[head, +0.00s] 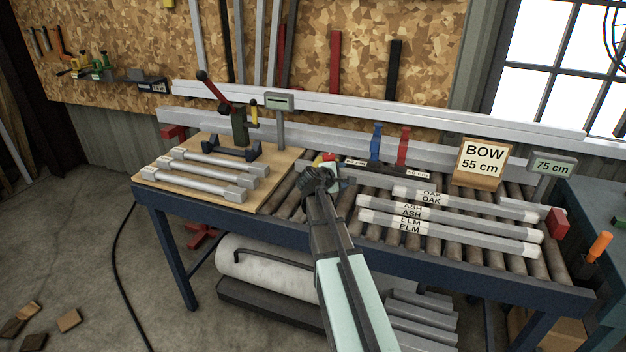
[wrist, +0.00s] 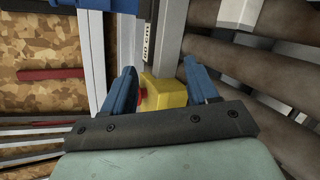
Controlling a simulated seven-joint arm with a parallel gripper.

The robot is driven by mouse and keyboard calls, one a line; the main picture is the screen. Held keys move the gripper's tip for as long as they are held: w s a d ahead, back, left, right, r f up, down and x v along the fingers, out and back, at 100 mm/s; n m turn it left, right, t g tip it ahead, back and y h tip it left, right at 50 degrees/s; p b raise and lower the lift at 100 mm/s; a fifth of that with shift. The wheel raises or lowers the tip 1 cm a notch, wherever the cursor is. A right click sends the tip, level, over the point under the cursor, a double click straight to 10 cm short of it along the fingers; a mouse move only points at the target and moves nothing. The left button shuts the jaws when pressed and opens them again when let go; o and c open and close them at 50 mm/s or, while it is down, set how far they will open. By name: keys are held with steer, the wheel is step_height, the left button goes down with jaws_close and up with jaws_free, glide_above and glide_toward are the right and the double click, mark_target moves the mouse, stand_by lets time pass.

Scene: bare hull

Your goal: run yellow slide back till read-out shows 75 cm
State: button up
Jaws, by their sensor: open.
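The yellow slide (wrist: 172,92) is a block with a red part on its left side. It sits on a pale rail in the wrist view. My gripper (wrist: 158,66) is open, with one blue finger on each side of the slide; I cannot tell whether either finger touches it. In the head view my gripper (head: 322,176) covers most of the slide, and only a little yellow and red (head: 329,157) shows above it. The read-out (head: 553,167) at the right end of the bench shows 75 cm.
A sign (head: 481,161) reads BOW 55 cm. Labelled oak, ash and elm bars (head: 465,228) lie on the rollers at right. A board (head: 215,188) with several pale bars is at left. Blue (head: 376,143) and red (head: 403,147) upright tools stand behind. A smaller display (head: 280,101) is on a post.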

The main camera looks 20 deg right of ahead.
steer(key=w+a+r+n+t+h, duration=0.1)
steer(key=w+a+n+t, duration=0.15)
steer(key=a+n, duration=0.4)
steer(key=w+a+r+n+t, duration=0.1)
steer(key=a+r+n+t, duration=0.15)
steer(key=a+n, duration=0.35)
steer(key=shift+n+t, duration=0.25)
steer(key=shift+t, duration=0.05)
steer(key=f, duration=0.5)
steer(key=d+f, duration=0.1)
steer(key=f, duration=0.2)
steer(key=shift+w+f, duration=0.15)
steer(key=shift+f, duration=0.1)
steer(key=x, duration=0.7)
steer(key=shift+w+d, duration=0.15)
steer(key=shift+d, duration=0.05)
steer(key=shift+c, duration=0.4)
steer(key=shift+r, duration=0.1)
jaws_close()
